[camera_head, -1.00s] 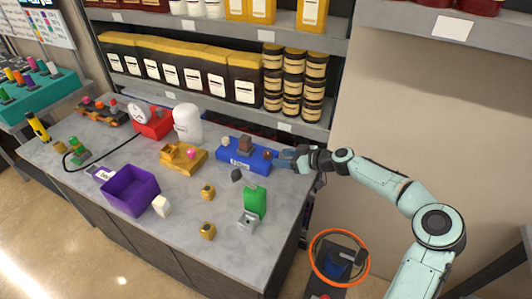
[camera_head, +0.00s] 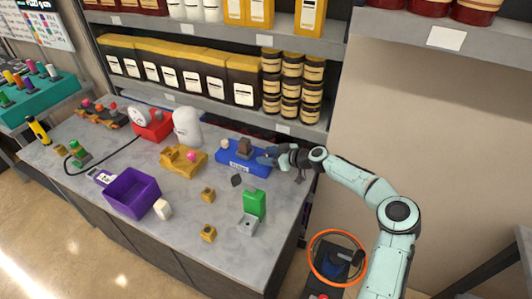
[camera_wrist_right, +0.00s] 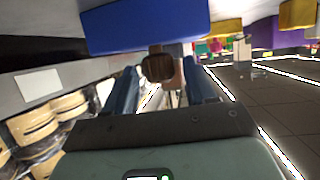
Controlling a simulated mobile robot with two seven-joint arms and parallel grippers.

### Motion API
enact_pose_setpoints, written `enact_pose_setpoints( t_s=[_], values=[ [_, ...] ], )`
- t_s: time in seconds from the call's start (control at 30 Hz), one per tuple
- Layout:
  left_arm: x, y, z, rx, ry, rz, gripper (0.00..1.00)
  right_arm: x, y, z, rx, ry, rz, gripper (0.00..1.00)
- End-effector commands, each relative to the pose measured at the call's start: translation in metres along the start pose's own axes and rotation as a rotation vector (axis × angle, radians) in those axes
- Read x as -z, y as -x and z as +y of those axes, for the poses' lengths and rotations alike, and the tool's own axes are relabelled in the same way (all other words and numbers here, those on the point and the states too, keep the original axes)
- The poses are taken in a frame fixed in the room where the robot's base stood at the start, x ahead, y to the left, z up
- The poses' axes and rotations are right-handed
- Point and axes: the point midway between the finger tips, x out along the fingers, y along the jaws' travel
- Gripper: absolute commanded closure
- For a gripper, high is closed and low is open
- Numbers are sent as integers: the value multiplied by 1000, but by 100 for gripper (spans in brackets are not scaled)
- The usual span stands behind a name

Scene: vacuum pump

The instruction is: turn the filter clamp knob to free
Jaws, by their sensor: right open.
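The blue filter unit (camera_head: 236,168) lies at the back right of the bench, with a brown block (camera_head: 245,147) and a pale knob (camera_head: 225,144) on it. My right gripper (camera_head: 268,159) is at its right end and hides that end in the head view. In the right wrist view, a round brown knob (camera_wrist_right: 158,68) sits just past and between the spread fingertips of the right gripper (camera_wrist_right: 163,82). The fingers are apart and do not visibly touch it. A blue body (camera_wrist_right: 145,25) shows above it. My left gripper is not in view.
A green part (camera_head: 255,204) and a dark piece (camera_head: 236,181) stand in front of the blue unit. A yellow fixture (camera_head: 183,158) and a white dome (camera_head: 187,126) are to its left. A purple bin (camera_head: 133,193) is front left. Shelves rise behind.

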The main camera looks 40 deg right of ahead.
Motion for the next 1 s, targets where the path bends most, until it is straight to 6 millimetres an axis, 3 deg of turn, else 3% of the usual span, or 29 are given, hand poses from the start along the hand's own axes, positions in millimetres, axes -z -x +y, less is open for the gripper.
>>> enact_pose_setpoints(
  t_s=[0.4,0.43,0.57,0.6,0.83,1.0],
  values=[
    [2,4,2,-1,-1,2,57,-1,-11,0,0,0,-1,44],
    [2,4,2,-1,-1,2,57,-1,-11,0,0,0,-1,48],
    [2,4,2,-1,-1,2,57,-1,-11,0,0,0,-1,90],
    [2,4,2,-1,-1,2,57,-1,-11,0,0,0,-1,96],
    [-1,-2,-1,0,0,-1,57,-2,-11,0,-8,-2,-2,96],
    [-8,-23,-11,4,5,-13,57,-5,-11,-1,-42,-13,-2,96]
  ],
)
